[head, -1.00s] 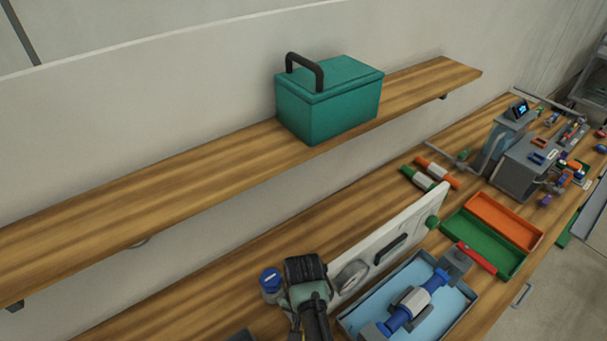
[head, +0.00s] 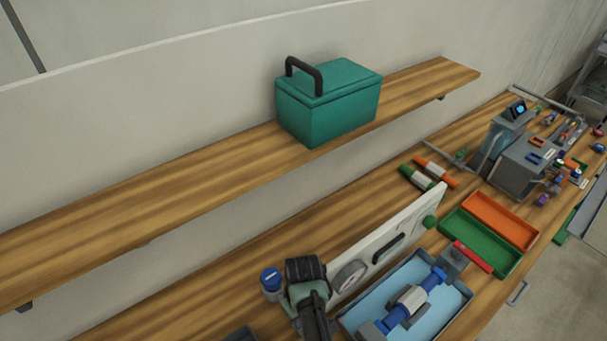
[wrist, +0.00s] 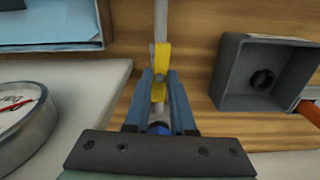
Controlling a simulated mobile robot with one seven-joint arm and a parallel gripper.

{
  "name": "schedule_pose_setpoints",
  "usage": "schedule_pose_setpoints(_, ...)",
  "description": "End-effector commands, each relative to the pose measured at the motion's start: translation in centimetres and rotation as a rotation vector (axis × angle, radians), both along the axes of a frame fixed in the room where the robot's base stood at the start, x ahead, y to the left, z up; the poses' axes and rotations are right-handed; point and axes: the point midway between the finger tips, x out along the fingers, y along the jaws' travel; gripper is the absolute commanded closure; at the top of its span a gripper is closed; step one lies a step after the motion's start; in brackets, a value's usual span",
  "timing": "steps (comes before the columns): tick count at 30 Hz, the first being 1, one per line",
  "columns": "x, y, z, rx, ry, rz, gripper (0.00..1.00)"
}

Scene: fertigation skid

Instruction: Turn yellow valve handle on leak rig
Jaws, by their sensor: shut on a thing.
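The yellow valve handle (wrist: 163,62) shows in the wrist view, upright in the picture, with a pale pipe or rod beyond it. My gripper (wrist: 160,76) is shut on the handle, one blue-grey finger on each side. A bit of blue (wrist: 159,128) shows between the fingers near their base. A round pressure gauge (wrist: 18,112) with a red needle lies left of the gripper. In the head view the gauge (head: 349,276) sits on a white panel (head: 405,228), beside my arm. The handle and fingertips are hidden there behind my arm.
A grey open box (wrist: 223,82) with a dark round part inside stands right of the gripper. In the head view, a blue tray (head: 375,300) with a blue pipe fitting lies right of the panel. A shelf (head: 170,205) with a teal toolbox (head: 330,105) overhangs the bench.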

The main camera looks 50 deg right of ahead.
Motion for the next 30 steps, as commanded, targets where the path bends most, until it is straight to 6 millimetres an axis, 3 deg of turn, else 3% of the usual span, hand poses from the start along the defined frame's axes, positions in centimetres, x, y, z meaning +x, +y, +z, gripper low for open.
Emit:
schedule_pose_setpoints(22, 0.19, -0.08, 0.15, -0.002, -0.004, 0.094, 1.0)
schedule_pose_setpoints(23, 0.19, -0.08, 0.15, -0.003, -0.004, 0.094, 0.76)
schedule_pose_setpoints(24, 0.19, -0.07, 0.14, -0.002, -0.004, 0.093, 0.69)
schedule_pose_setpoints(27, 0.15, -0.06, 0.11, -0.002, -0.004, 0.093, 0.51)
schedule_pose_setpoints(30, 0.11, -0.04, 0.08, -0.002, -0.003, 0.092, 0.47)
